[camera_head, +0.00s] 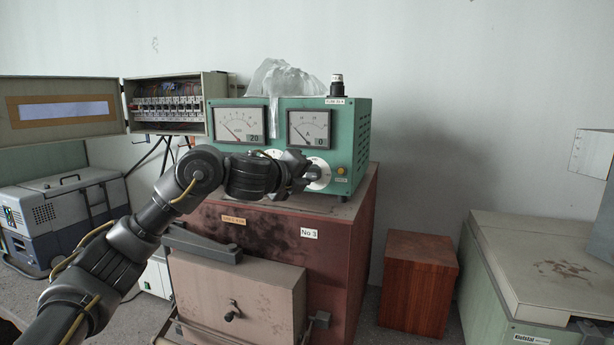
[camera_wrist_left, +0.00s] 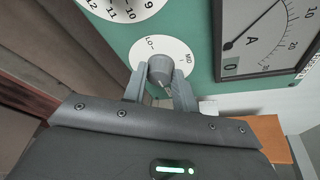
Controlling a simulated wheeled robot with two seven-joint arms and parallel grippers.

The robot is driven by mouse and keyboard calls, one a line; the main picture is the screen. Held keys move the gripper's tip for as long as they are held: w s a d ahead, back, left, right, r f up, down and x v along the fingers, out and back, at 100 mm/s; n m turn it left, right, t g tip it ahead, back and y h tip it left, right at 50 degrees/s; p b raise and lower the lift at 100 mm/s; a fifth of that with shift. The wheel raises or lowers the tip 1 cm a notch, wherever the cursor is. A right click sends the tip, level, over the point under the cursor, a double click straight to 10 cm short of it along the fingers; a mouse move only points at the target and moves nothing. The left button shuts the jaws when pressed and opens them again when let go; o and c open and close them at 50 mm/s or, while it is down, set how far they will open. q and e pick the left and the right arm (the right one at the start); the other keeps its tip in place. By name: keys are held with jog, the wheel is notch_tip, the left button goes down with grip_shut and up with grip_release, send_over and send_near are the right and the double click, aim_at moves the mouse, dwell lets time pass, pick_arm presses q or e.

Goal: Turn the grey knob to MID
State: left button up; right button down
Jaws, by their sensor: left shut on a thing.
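The grey knob (camera_wrist_left: 160,68) sits on a round white dial plate (camera_wrist_left: 176,48) on the green panel in the left wrist view. The letters LO and MID show on the plate. I cannot tell clearly which mark the knob points to. My left gripper (camera_wrist_left: 159,76) has one finger on each side of the knob and is shut on it. In the head view my left gripper (camera_head: 307,173) reaches the lower right of the green unit (camera_head: 352,130) and hides most of the knob. The white dial plate (camera_head: 323,182) shows beside it. My right gripper is not in view.
Two meters, a left one (camera_head: 240,121) and a right one (camera_head: 310,127), sit above the dials. A plastic bag (camera_head: 280,78) and a black-capped fuse holder (camera_head: 337,85) are on top. The unit stands on a red-brown cabinet (camera_head: 345,235). A second numbered dial (camera_wrist_left: 128,5) is close by.

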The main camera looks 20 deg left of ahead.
pick_arm(q)
jog(key=shift+f+n+b, duration=0.25)
jog(key=shift+n+b, duration=0.35)
jog(key=shift+b, duration=0.05)
jog(key=shift+f+n+t+h+b, duration=0.15)
jog(key=shift+n+t+h+b, duration=0.15)
jog(key=shift+n+h+b, duration=0.5)
jog(key=n+b, duration=0.1)
jog(key=n, duration=0.1)
jog(key=n+t+b, duration=0.1)
jog(key=n+b, duration=0.1)
jog(key=n, duration=0.1)
jog(key=shift+f+t+h, duration=0.2)
jog(key=shift+t+h, duration=0.1)
jog(key=n+t+b, duration=0.1)
jog(key=n+b, duration=0.1)
jog(key=n, duration=0.3)
jog(key=shift+f+b, duration=0.15)
jog(key=shift+b, duration=0.15)
jog(key=shift+n+t+y+b, duration=0.6)
jog(key=shift+n+t+b, duration=0.25)
jog(key=shift+n, duration=1.45)
jog(key=shift+t, duration=0.25)
jog(key=o, duration=1)
